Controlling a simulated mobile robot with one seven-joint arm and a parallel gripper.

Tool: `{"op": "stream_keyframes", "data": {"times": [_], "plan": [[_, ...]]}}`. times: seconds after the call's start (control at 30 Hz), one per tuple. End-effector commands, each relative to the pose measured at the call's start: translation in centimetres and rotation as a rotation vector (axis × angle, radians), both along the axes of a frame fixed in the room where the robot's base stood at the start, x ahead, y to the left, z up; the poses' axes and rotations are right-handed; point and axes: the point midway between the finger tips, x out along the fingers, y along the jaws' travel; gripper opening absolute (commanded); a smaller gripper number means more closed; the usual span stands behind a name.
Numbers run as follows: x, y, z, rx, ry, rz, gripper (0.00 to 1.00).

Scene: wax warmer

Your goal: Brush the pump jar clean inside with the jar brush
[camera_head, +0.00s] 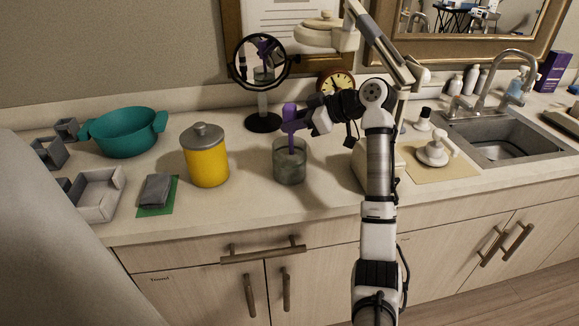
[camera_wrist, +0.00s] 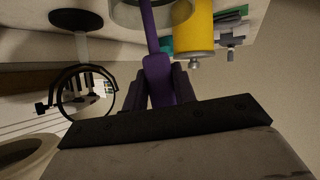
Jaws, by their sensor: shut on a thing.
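The pump jar (camera_head: 289,170) is a clear, greyish open jar standing upright on the counter. The jar brush (camera_head: 290,116) has a purple handle and stands about upright, its lower part down inside the jar. My gripper (camera_head: 304,121) comes from the right and is shut on the handle above the jar's rim. In the wrist view, the handle (camera_wrist: 158,80) sits between my gripper's dark fingers (camera_wrist: 166,88), and its thin shaft runs into the jar (camera_wrist: 182,12) at the top edge. The brush head shows only dimly through the jar wall.
A yellow canister (camera_head: 206,162) stands left of the jar, and a round mirror (camera_head: 262,122) behind it. A cream appliance (camera_head: 376,168) stands close right. Farther right are a white pump piece (camera_head: 436,152) on a tan mat (camera_head: 455,173) and the sink (camera_head: 508,140). The counter before the jar is clear.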

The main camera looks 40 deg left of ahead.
Motion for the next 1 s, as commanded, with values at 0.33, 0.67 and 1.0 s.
{"op": "stream_keyframes", "data": {"times": [0.33,0.67,1.0], "plan": [[-0.9,1.0,0.0,-0.001,0.000,0.003,0.00],[-1.9,0.9,-0.1,0.000,0.000,0.002,0.00],[-2.5,-0.1,-0.1,0.000,0.001,0.000,0.00]]}}
